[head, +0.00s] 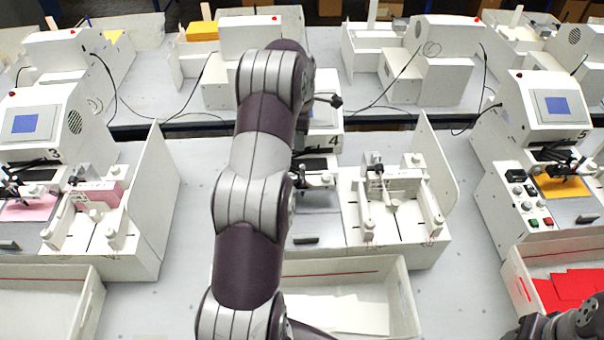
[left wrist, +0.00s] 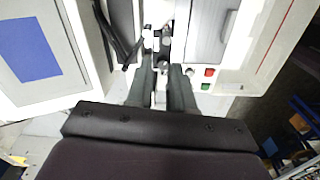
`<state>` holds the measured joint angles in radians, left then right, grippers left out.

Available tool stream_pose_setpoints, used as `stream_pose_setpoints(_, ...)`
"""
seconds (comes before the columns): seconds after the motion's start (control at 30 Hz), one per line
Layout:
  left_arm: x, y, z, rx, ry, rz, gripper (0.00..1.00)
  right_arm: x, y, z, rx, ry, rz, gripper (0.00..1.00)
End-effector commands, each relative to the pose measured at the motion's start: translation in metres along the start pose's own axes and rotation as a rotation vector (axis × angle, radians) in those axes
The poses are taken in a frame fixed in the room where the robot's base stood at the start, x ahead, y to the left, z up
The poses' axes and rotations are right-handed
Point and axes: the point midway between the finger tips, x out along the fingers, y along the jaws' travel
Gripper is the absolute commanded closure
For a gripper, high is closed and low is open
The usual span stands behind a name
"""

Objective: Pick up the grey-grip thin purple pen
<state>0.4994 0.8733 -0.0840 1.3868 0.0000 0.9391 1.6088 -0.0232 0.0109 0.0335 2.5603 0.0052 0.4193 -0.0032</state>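I cannot make out a grey-grip thin purple pen in either view. In the left wrist view my left gripper (left wrist: 163,70) has its two dark fingers apart, with a gap between them. A small pale grey part shows in the gap; I cannot tell whether it is a pen or part of the machine. Small light and grey fittings lie just beyond the fingertips. In the head view my left arm rises through the middle and covers much of plotter 4 (head: 328,143); the gripper itself is not clear there. My right gripper is not shown; only part of my right arm appears at bottom right.
A pen stand (head: 392,195) with white posts is right of the arm. An open white bin (head: 400,300) with paper stands in front. Plotter 3 (head: 40,120) is left and plotter 5 (head: 550,105) right. Red and green buttons (left wrist: 208,72) lie close right of the fingers.

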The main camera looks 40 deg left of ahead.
Motion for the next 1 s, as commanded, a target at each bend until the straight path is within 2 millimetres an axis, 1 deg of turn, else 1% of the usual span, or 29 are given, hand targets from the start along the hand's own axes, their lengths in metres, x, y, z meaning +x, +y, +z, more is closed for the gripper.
stream_pose_setpoints(0.03, 0.002, -0.004, 0.0, -0.063, 0.001, -0.017, 0.78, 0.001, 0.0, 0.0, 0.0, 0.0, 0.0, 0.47)
stream_pose_setpoints(0.1, 0.003, -0.006, 0.0, -0.132, 0.003, -0.028, 0.78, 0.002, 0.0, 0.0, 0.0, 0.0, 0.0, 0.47)
stream_pose_setpoints(0.17, 0.007, -0.007, 0.001, -0.16, 0.003, -0.028, 0.78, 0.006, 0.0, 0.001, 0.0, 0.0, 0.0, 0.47)
stream_pose_setpoints(0.27, 0.025, -0.007, 0.001, -0.167, 0.003, -0.028, 0.78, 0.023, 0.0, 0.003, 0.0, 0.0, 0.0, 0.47)
stream_pose_setpoints(0.43, 0.068, -0.008, 0.001, -0.165, 0.003, -0.028, 0.78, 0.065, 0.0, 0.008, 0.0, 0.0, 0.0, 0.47)
stream_pose_setpoints(0.5, 0.079, -0.009, 0.001, -0.164, 0.003, -0.027, 0.78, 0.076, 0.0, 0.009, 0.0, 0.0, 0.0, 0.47)
stream_pose_setpoints(0.57, 0.087, -0.008, 0.002, -0.164, 0.003, -0.026, 0.78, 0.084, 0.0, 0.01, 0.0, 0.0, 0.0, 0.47)
stream_pose_setpoints(0.63, 0.101, -0.008, 0.003, -0.163, 0.003, -0.027, 0.78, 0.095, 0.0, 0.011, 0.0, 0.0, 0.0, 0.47)
stream_pose_setpoints(0.67, 0.101, -0.008, 0.004, -0.163, 0.003, -0.029, 0.78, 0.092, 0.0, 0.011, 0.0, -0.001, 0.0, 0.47)
stream_pose_setpoints(0.7, 0.101, -0.007, 0.005, -0.163, 0.004, -0.03, 0.78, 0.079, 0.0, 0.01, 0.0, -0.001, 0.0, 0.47)
stream_pose_setpoints(0.8, 0.116, -0.007, 0.005, -0.163, 0.004, -0.03, 0.78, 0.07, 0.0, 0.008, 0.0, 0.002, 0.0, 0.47)
stream_pose_setpoints(0.9, 0.126, -0.007, 0.005, -0.163, 0.003, -0.026, 0.78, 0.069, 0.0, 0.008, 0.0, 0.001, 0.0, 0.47)
stream_pose_setpoints(1.0, 0.128, -0.007, 0.005, -0.163, 0.003, -0.025, 0.78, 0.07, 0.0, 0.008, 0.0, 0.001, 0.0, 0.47)
